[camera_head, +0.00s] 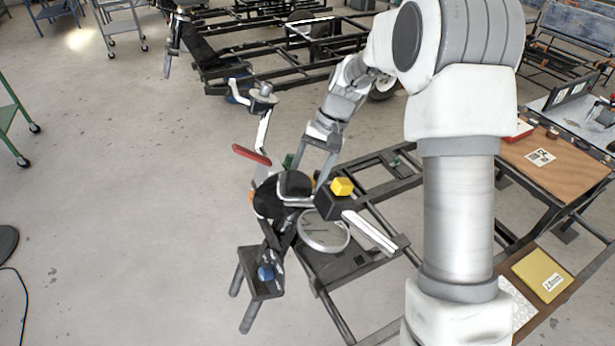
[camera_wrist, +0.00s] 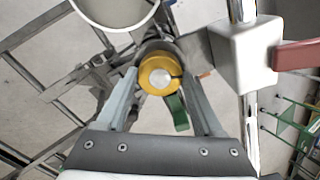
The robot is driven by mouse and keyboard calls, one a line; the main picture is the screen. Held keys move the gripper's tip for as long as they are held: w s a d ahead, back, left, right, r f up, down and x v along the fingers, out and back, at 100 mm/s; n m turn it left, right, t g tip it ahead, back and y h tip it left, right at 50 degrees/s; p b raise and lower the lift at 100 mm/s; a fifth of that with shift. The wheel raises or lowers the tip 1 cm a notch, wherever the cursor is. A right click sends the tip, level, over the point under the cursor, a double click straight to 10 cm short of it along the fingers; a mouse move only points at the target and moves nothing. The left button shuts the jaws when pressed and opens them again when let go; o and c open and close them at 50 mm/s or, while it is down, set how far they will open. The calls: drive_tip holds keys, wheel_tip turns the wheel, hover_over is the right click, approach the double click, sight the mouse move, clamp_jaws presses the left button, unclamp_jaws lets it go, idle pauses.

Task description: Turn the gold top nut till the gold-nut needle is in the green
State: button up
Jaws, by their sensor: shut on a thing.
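The gold top nut (camera_wrist: 152,65) is a gold ring around a pale round centre in the wrist view. My gripper (camera_wrist: 160,75) is shut on it, with one finger on each side. In the head view my gripper (camera_head: 318,172) points down at the spring suspension assembly, and the nut is largely hidden there. A round pale dial (camera_head: 324,231) with a metal rim sits in front of the assembly. Its face is seen at a slant; I cannot read its needle or make out a green zone. A pale disc (camera_wrist: 112,8) is cut off at the top of the wrist view.
A red handle (camera_head: 251,155) sticks out to the left; it shows at right in the wrist view (camera_wrist: 298,55). A green tab (camera_wrist: 179,113) lies close below the nut. Open floor lies left.

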drive_tip(key=shift+n+b, duration=0.35)
drive_tip(key=shift+n, duration=1.25)
drive_tip(key=o, duration=1.4)
drive_tip(key=p+v, duration=0.1)
drive_tip(key=v, duration=1.6)
drive_tip(key=shift+d+r+p, duration=0.1)
drive_tip(key=shift+r+p, duration=0.15)
drive_tip(key=shift+p, duration=0.15)
drive_tip(key=shift+s, duration=0.1)
